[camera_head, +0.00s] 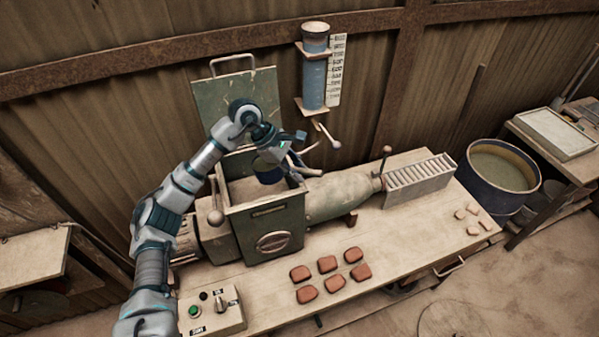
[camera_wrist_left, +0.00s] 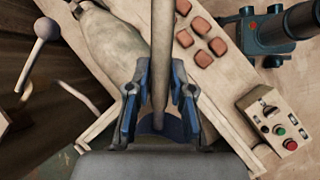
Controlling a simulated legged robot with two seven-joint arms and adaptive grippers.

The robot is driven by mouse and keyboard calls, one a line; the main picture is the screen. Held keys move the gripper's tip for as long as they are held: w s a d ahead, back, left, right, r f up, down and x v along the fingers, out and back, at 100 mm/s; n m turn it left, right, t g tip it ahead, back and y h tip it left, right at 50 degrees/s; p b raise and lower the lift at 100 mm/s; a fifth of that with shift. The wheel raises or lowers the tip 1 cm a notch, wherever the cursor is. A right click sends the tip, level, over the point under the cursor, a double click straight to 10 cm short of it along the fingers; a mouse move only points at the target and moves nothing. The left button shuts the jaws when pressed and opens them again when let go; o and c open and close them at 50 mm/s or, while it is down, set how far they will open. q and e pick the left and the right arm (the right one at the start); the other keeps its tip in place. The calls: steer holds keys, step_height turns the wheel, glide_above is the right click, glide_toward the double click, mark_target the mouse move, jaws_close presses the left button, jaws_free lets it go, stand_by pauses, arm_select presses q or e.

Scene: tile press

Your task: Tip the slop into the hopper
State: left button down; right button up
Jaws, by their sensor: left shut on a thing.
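The hopper is a green open-topped box (camera_head: 265,232) with its lid (camera_head: 235,103) raised behind it. Pale material shows inside. My left gripper (camera_head: 298,160) is above the hopper's right side. In the left wrist view, its fingers (camera_wrist_left: 159,100) are shut on the pale, rod-like handle (camera_wrist_left: 160,45) of a dipper. The dipper's dark blue cup (camera_head: 268,172) is at the hopper mouth, below the gripper. Part of the cup also shows behind the fingers in the left wrist view (camera_wrist_left: 182,129). What is in the cup is hidden, and its tilt is unclear. My right gripper is not in view.
A blue drum (camera_head: 466,188) of murky liquid stands at the right. A water tube (camera_head: 314,80) with a ball-ended lever (camera_head: 335,144) hangs behind the hopper. Several red tiles (camera_head: 327,264) lie on the bench (camera_head: 400,240). A control box (camera_head: 212,311) sits at its near left.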

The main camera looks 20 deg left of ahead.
arm_select(q)
steer(key=shift+a+r+h, duration=0.25)
steer(key=shift+r+h, duration=0.95)
steer(key=shift+r, duration=0.1)
steer(key=shift+r+h, duration=0.5)
steer(key=shift+r, duration=0.1)
steer(key=shift+a+r+h, duration=0.3)
steer(key=shift+r+h, duration=0.2)
steer(key=shift+w+a+r+n+g+h+b, duration=0.15)
steer(key=shift+a+r+n+g+h+b, duration=0.35)
steer(key=shift+a+r+h, duration=0.5)
steer(key=shift+r+h, duration=0.15)
steer(key=shift+h, duration=0.05)
steer(key=shift+w+a+r+h+b, duration=0.2)
steer(key=shift+a+r+h+b, duration=0.55)
steer(key=shift+r+h, duration=0.2)
steer(key=shift+w+a+r+h+b, duration=0.1)
steer(key=shift+a+r+h+b, duration=0.5)
steer(key=shift+a+h, duration=0.4)
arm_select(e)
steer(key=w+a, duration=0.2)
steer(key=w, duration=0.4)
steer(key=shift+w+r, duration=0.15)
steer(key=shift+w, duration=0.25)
arm_select(q)
steer(key=shift+r, duration=0.1)
